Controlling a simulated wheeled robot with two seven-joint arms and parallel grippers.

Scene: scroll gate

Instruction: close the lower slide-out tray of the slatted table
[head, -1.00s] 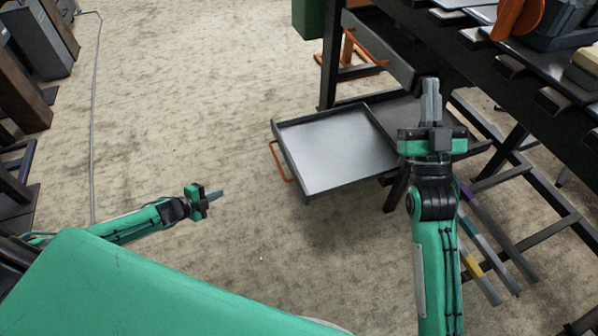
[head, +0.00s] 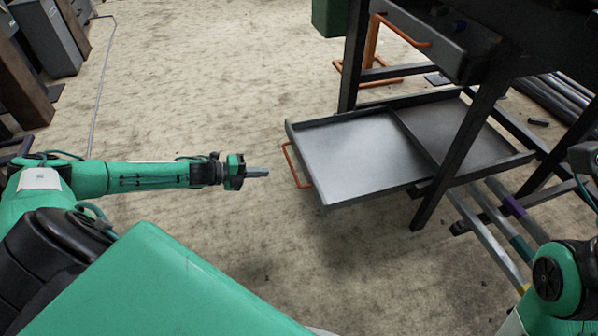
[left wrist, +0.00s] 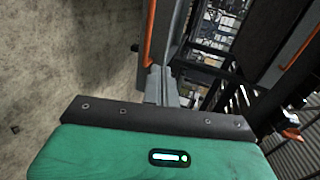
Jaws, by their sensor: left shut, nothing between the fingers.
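The lower tray (head: 355,158) of the slatted table is a shallow grey pan, slid out to the left past the table's dark leg. Its orange handle (head: 296,166) is on its left edge. My left gripper (head: 262,172) is shut and empty, just left of the handle, with a small gap in the head view. In the left wrist view the shut fingertips (left wrist: 160,78) sit near the lower end of an orange bar (left wrist: 150,35); I cannot tell whether they touch. Only part of my right arm shows at the right edge; its gripper is out of view.
The table's dark leg (head: 462,140) stands in front of the tray. An upper drawer (head: 440,45) with an orange handle (head: 402,32) sits above. Long bars (head: 490,235) lie low at the right. Floor (head: 250,240) in front of the tray is clear.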

